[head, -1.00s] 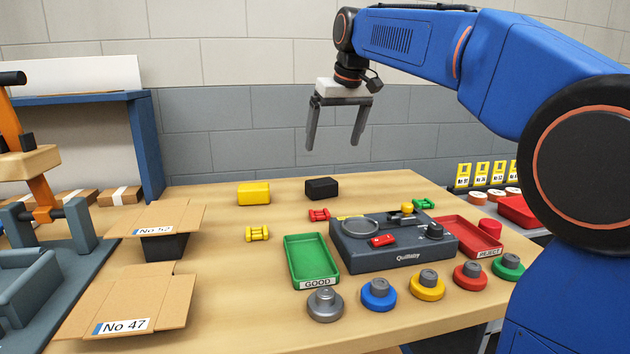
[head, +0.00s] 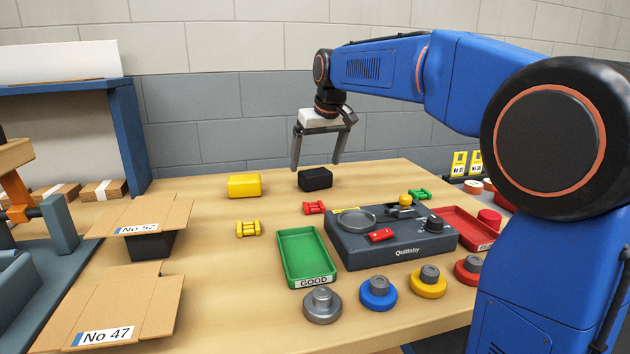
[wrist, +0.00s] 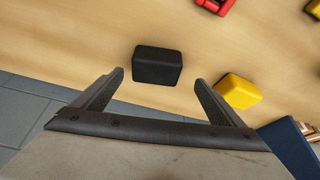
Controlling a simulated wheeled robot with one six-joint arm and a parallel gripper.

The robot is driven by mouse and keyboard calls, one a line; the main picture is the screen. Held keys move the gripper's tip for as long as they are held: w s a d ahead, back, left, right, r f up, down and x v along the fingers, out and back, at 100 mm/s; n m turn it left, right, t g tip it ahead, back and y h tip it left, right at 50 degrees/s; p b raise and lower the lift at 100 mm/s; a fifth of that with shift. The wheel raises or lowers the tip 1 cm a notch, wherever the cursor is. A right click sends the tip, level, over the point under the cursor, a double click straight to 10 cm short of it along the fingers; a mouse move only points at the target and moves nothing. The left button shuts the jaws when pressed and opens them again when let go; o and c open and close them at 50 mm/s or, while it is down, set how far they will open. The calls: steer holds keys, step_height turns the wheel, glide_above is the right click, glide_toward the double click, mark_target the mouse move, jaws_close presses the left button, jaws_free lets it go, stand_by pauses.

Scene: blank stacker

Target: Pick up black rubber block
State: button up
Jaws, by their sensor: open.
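The black rubber block (head: 315,179) lies on the wooden table near its back edge, to the right of a yellow block (head: 244,185). My gripper (head: 315,168) is open and empty, with its fingers pointing down above the black block. In the wrist view the black block (wrist: 157,65) shows just beyond the fingertips, between the two fingers (wrist: 158,76) and nearer the left one. No contact with it shows. The yellow block (wrist: 238,91) lies beside the right finger in the wrist view.
Red (head: 314,207), yellow (head: 248,229) and green (head: 419,194) spool-shaped parts lie on the table (head: 210,260). A green tray (head: 283,262), a dark Quillaby device (head: 353,257) and several round knobbed parts stand in front. Open cartons are at left; a grey wall is behind.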

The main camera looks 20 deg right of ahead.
mark_target(315, 171)
steer(key=shift+d+x, duration=0.2)
steer(key=shift+x, duration=1.3)
steer(key=shift+d+x, duration=0.2)
steer(key=shift+x, duration=1.3)
steer(key=shift+w, duration=0.15)
steer(key=shift+c, duration=0.7)
steer(key=c, duration=1.2)
steer(key=shift+r, duration=0.15)
